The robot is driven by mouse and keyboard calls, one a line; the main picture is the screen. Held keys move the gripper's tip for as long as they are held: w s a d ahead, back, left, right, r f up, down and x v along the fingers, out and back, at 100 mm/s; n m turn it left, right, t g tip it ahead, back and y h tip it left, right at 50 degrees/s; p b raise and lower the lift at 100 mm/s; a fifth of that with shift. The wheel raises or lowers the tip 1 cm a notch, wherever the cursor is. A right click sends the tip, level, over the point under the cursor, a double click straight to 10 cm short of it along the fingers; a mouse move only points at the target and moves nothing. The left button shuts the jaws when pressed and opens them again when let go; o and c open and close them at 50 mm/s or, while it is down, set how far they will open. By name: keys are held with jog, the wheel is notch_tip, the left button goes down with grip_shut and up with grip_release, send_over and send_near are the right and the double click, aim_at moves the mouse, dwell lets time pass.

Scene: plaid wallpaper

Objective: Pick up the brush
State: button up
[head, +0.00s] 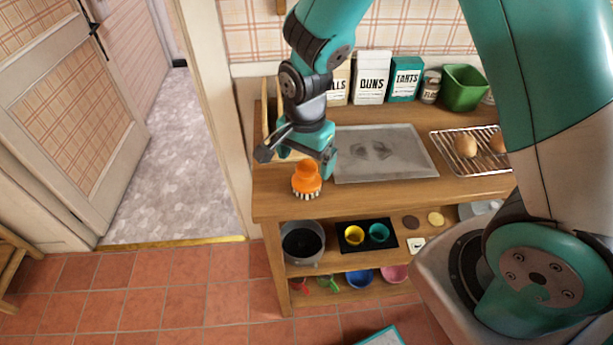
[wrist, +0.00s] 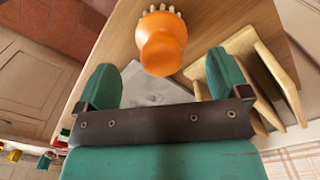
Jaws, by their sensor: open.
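The brush (head: 307,178) is orange with a rounded knob handle and pale bristles. In the head view it stands bristles-down on the wooden counter near its front left corner. In the wrist view the brush (wrist: 162,45) lies ahead of and roughly between my two teal fingers, with its bristles pointing away. My gripper (head: 308,158) is open and empty in the head view, just behind and above the brush. In the wrist view my gripper (wrist: 160,80) has its fingers spread wide, and neither seems to touch the brush.
A grey tray (head: 385,172) lies right of the brush. A wooden rack (wrist: 275,75) stands close to one finger. Boxes labelled DUNS (head: 371,77) and TARTS (head: 404,79), a green bin (head: 463,90) and a wire rack (head: 440,140) stand farther back and right. Shelves below hold a pot (head: 302,258).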

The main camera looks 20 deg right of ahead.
aim_at(305, 167)
jog(key=shift+f+p, duration=0.75)
jog(key=shift+f, duration=2.05)
jog(key=c, duration=1.1)
jog(key=shift+r, duration=0.1)
notch_tip(305, 167, up, 20)
jog(key=b, duration=0.1)
jog(key=shift+b, duration=0.4)
jog(key=shift+o, duration=0.9)
